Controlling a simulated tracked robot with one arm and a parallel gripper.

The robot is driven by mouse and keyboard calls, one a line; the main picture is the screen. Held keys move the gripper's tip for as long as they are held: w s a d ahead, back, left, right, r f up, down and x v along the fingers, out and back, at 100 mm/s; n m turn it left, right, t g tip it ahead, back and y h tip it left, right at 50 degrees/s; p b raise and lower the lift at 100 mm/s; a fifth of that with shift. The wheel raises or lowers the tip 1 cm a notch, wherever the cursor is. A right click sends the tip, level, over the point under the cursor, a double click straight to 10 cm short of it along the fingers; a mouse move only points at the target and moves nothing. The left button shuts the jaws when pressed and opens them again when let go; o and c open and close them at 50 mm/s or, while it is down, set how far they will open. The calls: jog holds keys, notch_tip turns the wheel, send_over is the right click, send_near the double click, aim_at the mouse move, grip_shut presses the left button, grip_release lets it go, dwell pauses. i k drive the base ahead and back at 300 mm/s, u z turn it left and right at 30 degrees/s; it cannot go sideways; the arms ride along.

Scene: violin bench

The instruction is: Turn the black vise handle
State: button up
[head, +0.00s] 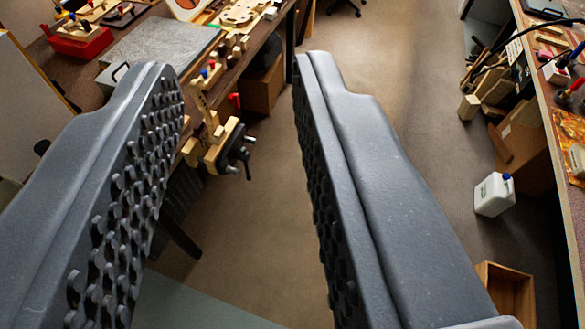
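The black vise handle (245,157) shows between my two fingers in the head view, a little left of the middle. It is on the front of a wooden vise (222,143) fixed to the edge of the workbench on the left. My gripper (232,68) is open, with its two grey, studded fingers wide apart and nothing between their pads. The handle looks well beyond the fingers and apart from them. My left finger hides part of the bench beside the vise.
The left workbench holds a grey slab (160,48), a red box (80,42) and wooden tools. A cardboard box (262,85) stands under it. A second bench (545,75) runs along the right. A white canister (494,194) and a wooden crate (507,290) stand on the floor. The floor between is clear.

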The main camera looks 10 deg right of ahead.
aim_at(241, 155)
jog(key=z, duration=0.25)
jog(key=i, duration=1)
jog(key=u, duration=0.05)
